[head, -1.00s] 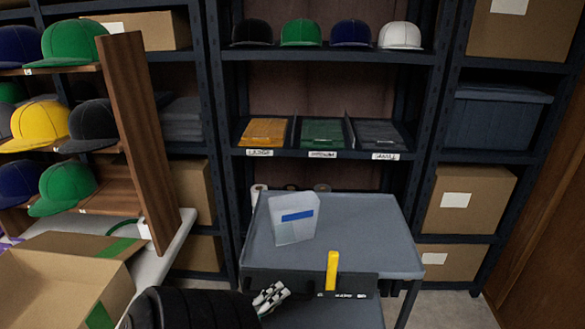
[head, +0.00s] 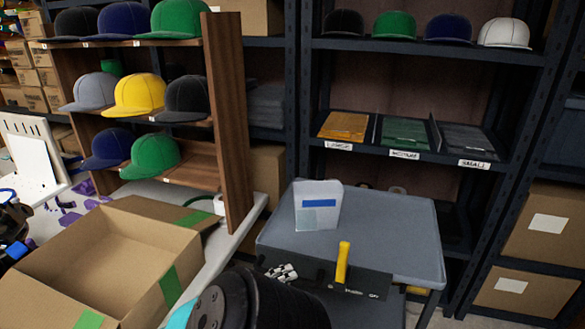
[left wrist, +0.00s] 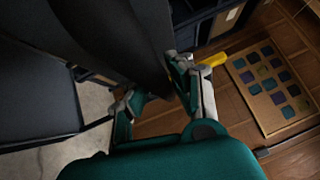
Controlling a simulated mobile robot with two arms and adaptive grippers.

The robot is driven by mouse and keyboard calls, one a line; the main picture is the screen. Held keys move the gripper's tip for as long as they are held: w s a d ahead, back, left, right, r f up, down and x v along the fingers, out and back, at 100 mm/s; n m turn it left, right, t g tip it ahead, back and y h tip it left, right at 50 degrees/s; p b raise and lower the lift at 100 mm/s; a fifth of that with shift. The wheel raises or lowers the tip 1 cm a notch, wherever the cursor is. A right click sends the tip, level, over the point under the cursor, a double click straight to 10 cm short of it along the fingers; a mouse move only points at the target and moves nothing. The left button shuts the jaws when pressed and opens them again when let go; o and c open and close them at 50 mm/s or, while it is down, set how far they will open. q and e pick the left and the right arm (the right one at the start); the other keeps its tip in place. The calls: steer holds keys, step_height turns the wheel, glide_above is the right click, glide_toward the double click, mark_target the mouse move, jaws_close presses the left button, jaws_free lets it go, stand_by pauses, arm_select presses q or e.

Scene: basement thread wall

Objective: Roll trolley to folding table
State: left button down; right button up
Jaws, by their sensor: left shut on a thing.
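The grey trolley (head: 390,230) stands in front of the back shelving, with a clear bin with a blue label (head: 318,207) on its top. A yellow upright handle (head: 343,262) rises at its near edge. My left gripper (head: 283,272) is shut on the trolley's dark near-edge panel (head: 365,284), left of the yellow handle. In the left wrist view its fingers (left wrist: 155,88) close around a dark panel. A white-topped table (head: 235,232), which looks like the folding table, is just left of the trolley. The trolley's wheels are hidden. My right gripper does not show.
An open cardboard box (head: 110,255) and a wooden cap rack (head: 228,120) stand on the white table. Shelving (head: 430,50) with caps and sorting bins blocks the back.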

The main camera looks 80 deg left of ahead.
arm_select(q)
steer(key=shift+s+d+f, duration=0.1)
steer(key=shift+f, duration=0.2)
